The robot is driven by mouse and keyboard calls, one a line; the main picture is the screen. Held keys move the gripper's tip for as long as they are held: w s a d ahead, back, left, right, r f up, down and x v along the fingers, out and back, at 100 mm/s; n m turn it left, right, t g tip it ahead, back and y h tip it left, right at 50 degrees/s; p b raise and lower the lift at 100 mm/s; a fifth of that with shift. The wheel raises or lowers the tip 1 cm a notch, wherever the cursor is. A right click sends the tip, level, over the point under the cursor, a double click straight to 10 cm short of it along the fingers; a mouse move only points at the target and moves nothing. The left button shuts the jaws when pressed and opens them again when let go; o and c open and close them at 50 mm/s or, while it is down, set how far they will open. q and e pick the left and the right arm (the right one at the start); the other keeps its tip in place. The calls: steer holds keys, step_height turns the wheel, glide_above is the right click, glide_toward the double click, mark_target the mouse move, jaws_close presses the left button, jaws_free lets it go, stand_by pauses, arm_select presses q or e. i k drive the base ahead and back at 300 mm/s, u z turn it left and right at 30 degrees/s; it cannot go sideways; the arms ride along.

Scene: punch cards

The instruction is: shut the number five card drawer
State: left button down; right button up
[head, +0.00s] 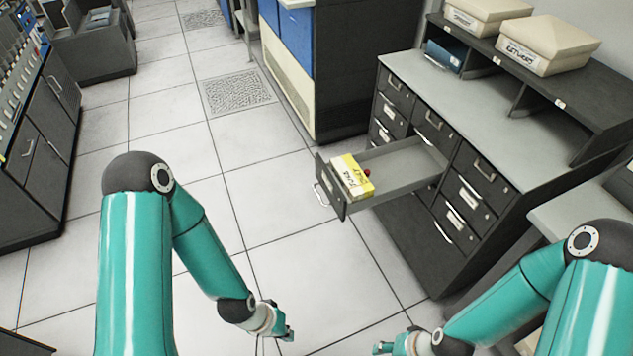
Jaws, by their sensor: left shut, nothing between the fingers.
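One drawer (405,168) of the dark card cabinet (400,240) is pulled far out to the left, over the floor. Its dark front (329,187) carries a pale handle (320,195); I cannot read a number on it.
The cabinet's other drawers look shut. Its grey top (440,85) is clear, with a dark shelf (560,95) behind bearing two beige boxes (540,45). A blue and dark cabinet (340,60) stands behind the open drawer. The tiled floor (270,190) left of the drawer is free.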

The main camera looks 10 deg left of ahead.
mark_target(409, 165)
steer(key=z, duration=0.1)
steer(key=i, duration=1)
steer(key=u, duration=0.1)
